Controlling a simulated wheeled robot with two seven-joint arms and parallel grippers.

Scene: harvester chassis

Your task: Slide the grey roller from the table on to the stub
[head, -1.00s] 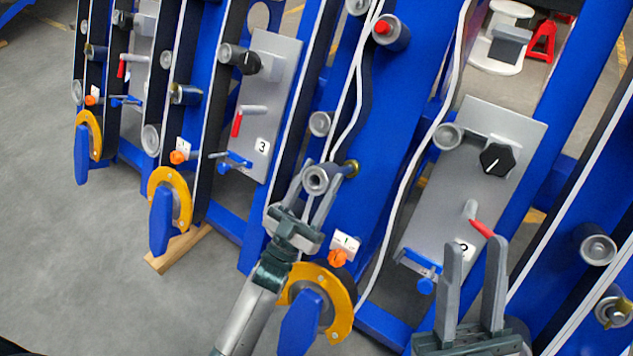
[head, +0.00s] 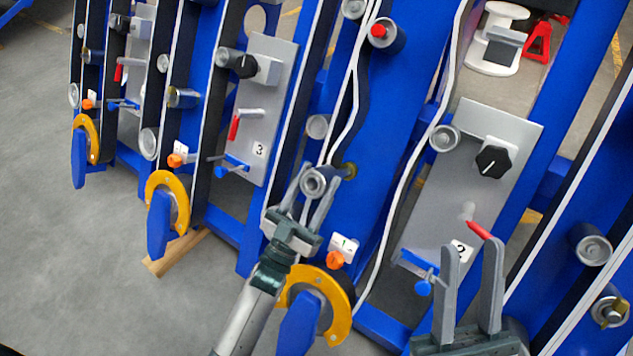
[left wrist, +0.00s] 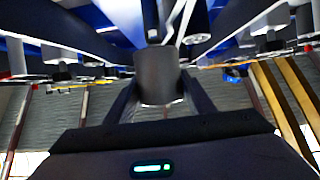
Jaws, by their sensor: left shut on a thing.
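The grey roller (head: 315,183) is held between the fingers of my left gripper (head: 318,190), its round end facing the head camera. In the left wrist view the roller (left wrist: 158,75) shows as a dark cylinder between the fingers. The brass-coloured stub (head: 348,170) sticks out of the blue upright just right of and behind the roller, partly hidden by it. I cannot tell whether the roller touches the stub or sits on it. My right gripper (head: 471,248) is open and empty, at the lower right before the grey panel.
A grey panel (head: 455,195) with a black knob (head: 492,161) and red-tipped lever (head: 479,229) stands behind my right gripper. A yellow ring with a blue handle (head: 335,300) sits below my left gripper. Other rollers line the blue uprights. Open floor (head: 60,260) lies at left.

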